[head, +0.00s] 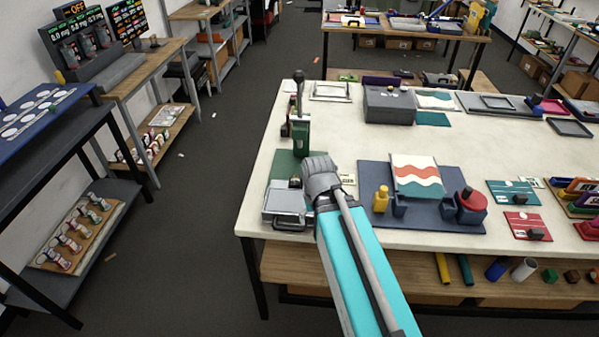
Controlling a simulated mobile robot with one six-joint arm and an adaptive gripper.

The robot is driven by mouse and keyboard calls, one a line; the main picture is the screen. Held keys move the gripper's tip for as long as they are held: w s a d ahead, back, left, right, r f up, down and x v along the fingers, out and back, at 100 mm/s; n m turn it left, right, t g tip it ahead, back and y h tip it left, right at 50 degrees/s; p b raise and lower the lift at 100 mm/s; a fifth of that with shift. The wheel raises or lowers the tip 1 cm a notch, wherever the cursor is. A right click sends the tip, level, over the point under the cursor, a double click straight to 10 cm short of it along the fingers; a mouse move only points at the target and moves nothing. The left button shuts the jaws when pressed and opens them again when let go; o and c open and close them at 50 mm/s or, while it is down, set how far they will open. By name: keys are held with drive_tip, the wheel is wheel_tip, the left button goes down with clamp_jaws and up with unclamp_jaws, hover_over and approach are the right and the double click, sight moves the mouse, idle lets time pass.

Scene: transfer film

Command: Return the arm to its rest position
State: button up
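My arm, with its turquoise link, reaches up from the bottom of the head view over the near left part of the white table (262,190). Its grey wrist end (320,175) is above the table, beside a green press-like device (301,135) with a dark lever. My gripper's fingers are hidden behind the wrist or too small to make out, so I cannot tell whether they are open or hold anything. A grey metal tray or case (287,203) lies just left of the wrist, near the table's front edge.
Right of my arm, a dark blue mat (420,216) holds a yellow bottle (381,199), a wavy red-and-white print (416,176) and a red round item (471,202). A grey box (389,104) stands farther back. Open floor (190,240) lies left of the table.

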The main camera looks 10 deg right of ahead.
wheel_tip(320, 180, down, 6)
drive_tip(key=b, duration=0.5)
drive_tip(key=shift+b, duration=0.3)
